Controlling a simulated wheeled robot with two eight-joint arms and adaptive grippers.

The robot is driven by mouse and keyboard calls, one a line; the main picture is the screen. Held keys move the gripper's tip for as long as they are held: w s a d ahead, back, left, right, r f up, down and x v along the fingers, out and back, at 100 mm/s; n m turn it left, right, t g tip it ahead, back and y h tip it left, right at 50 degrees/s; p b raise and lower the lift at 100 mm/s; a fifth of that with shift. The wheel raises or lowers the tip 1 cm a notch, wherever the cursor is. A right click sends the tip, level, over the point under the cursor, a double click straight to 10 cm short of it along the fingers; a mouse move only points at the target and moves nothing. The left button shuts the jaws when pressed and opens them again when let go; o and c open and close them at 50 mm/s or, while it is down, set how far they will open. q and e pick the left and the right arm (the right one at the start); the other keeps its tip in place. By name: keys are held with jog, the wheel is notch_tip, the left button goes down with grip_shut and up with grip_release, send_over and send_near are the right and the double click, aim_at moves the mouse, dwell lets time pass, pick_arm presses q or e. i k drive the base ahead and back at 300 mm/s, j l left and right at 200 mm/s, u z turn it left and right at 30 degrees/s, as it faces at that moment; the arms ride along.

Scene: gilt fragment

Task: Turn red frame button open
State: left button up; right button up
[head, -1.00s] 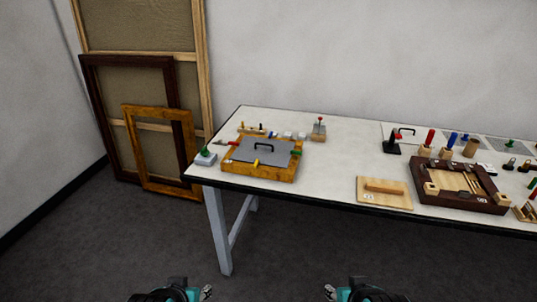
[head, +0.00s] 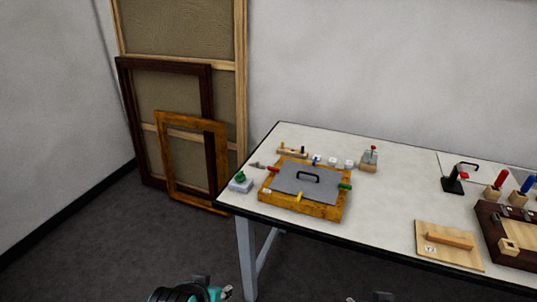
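The gilt wooden frame (head: 318,209) lies flat near the left end of the white table. A grey panel (head: 307,184) with a black handle (head: 308,177) covers its middle. The red button (head: 273,169) sits at the frame's left edge, toward the back. A yellow button (head: 299,196) is at the front, a green one (head: 345,186) at the right and a blue one (head: 316,160) at the back. My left gripper (head: 227,292) is at the bottom edge, well below and in front of the table. Only a small part of my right gripper (head: 383,297) shows at the bottom. Both are apart from the frame.
A green-knobbed grey block (head: 240,182) stands left of the frame, close to the table corner. A wooden rack (head: 293,153) and small white blocks are behind it. A wooden board with a bar handle (head: 449,243) lies to the right, beside a dark frame (head: 504,238). Empty frames lean on the wall.

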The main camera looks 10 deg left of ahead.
aim_at(274, 170)
jog(key=i+j, duration=0.25)
jog(key=i, duration=0.2)
jog(key=i+j, duration=0.2)
jog(key=i, duration=0.2)
